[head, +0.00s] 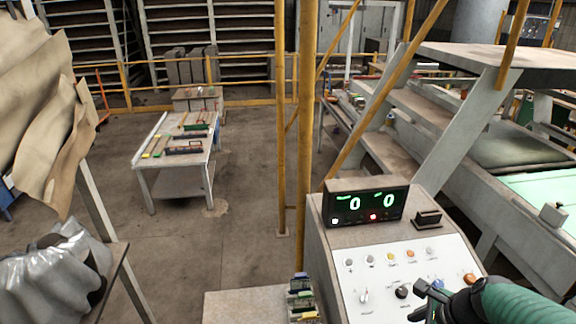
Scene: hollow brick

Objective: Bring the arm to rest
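My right arm, with a green sleeve, comes in at the bottom right. Its dark gripper (420,300) is over the lower right part of the sloped white control panel (380,270). Its two fingers look spread apart with nothing between them. I cannot tell whether they touch the panel. The gripper is close to a blue knob (437,284) and left of an orange knob (470,279). My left gripper is not in view.
A display box (365,206) showing two green zeros stands on the console. Yellow posts (306,120) rise behind it. A conveyor machine (510,150) is at the right. A worktable (180,145) stands back left. Hanging tan sheets (40,110) are at the left. Open floor lies between.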

